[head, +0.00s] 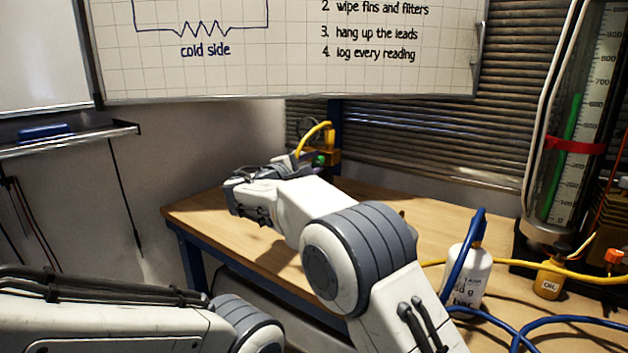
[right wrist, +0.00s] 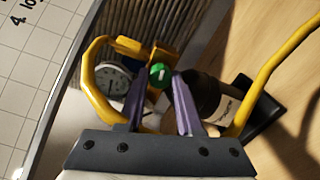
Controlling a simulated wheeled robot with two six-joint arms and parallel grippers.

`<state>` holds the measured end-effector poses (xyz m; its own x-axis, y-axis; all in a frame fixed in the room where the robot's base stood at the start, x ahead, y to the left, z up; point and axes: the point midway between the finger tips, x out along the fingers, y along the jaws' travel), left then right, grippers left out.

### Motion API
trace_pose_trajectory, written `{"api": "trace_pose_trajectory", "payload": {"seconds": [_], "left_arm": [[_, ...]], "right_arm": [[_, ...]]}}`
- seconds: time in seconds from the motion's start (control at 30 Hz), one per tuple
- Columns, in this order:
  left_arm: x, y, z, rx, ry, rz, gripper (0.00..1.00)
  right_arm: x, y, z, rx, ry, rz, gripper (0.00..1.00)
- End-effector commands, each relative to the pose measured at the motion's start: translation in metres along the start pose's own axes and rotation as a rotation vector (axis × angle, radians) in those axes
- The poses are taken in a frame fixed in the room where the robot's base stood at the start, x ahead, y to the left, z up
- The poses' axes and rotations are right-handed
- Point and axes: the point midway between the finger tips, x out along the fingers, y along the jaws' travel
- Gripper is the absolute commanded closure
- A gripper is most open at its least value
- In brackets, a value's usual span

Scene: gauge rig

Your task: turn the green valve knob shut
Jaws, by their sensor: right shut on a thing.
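The green valve knob (right wrist: 159,74) shows in the right wrist view between the fingertips of my right gripper (right wrist: 157,82). It is round, with a pale bar across its face. The gripper is shut on it. In the head view, a little of the green knob (head: 319,160) shows at the far end of the bench, beside my right gripper (head: 300,162), whose fingers are mostly hidden by its own body. My left arm shows at the lower left; its gripper is out of the picture.
A yellow hose (right wrist: 92,75) arches around the knob. A round gauge (right wrist: 112,82) and a dark brown bottle (right wrist: 213,98) stand close by.

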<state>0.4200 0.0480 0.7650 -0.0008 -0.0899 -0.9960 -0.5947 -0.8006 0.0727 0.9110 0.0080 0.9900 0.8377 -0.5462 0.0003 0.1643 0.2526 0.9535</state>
Motion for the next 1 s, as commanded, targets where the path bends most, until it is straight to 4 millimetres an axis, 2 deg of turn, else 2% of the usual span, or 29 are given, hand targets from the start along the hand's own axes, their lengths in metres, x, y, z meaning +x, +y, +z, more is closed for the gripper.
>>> {"api": "trace_pose_trajectory", "payload": {"seconds": [0.03,0.3,0.87,0.9,0.97,1.0], "left_arm": [[0.01,-0.001,0.001,0.0,0.0,0.0,0.31],[0.024,-0.002,0.001,0.0,0.0,0.0,0.31],[0.026,-0.002,0.001,0.0,0.0,0.0,0.31],[0.026,-0.002,0.001,0.0,0.0,0.0,0.31],[0.026,-0.002,0.001,0.0,0.0,0.0,0.31],[0.026,-0.002,0.001,0.0,0.0,0.0,0.31]], "right_arm": [[0.0,-0.005,0.0,0.03,-0.006,-0.003,1.0],[0.001,-0.004,0.001,0.134,-0.007,-0.005,1.0],[0.001,-0.002,0.001,0.164,-0.007,-0.005,1.0],[0.001,-0.002,0.001,0.164,-0.007,-0.005,0.62],[0.001,-0.002,0.001,0.163,-0.006,-0.005,0.39],[0.001,-0.002,0.001,0.163,-0.006,-0.004,0.35]]}}
